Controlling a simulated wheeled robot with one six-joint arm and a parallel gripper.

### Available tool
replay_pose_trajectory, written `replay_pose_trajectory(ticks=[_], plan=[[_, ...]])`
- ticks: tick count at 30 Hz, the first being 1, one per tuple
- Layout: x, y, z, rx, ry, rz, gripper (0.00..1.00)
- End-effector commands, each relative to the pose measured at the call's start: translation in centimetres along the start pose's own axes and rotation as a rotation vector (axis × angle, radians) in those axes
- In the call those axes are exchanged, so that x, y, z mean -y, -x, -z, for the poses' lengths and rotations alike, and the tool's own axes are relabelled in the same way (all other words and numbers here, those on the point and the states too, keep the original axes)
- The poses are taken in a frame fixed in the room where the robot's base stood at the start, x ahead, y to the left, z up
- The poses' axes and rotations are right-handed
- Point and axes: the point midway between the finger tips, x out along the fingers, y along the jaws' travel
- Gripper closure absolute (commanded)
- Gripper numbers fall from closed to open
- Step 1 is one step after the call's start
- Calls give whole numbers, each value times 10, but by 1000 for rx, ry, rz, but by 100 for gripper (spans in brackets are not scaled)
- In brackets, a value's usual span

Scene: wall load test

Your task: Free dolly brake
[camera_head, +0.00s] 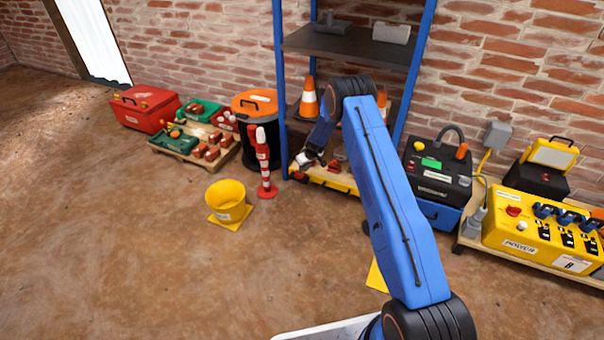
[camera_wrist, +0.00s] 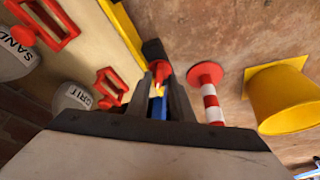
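The dolly (camera_head: 340,184) is a low wooden platform with a yellow edge at the foot of the shelf rack, partly hidden by my arm. In the wrist view its pale deck and yellow edge (camera_wrist: 122,32) run along the upper left. A red part with a pale yellow tip (camera_wrist: 160,72), perhaps the brake lever, shows at the dolly's corner beside a black part (camera_wrist: 153,48). My gripper (camera_wrist: 161,85) points at this red part, its dark fingers apart on either side of the view to it. Contact cannot be told. In the head view my gripper (camera_head: 304,160) is small, over the dolly's left end.
Bags marked SAND (camera_wrist: 14,58) and GRIT (camera_wrist: 72,100) lie by red frames on the deck. A red-white post (camera_head: 264,165) and yellow bucket (camera_head: 226,198) stand left. Blue rack posts (camera_head: 280,90) are close. The yellow power box (camera_head: 520,228) is right. Floor in front is mostly clear.

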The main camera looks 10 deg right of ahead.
Motion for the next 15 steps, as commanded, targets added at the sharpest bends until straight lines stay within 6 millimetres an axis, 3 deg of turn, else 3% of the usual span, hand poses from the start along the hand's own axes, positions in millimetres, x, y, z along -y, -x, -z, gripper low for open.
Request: replay_pose_trajectory(ticks=[6,15], plan=[[0,-29,-1,1,-1,0,80],[0,-42,0,0,-1,0,80]])
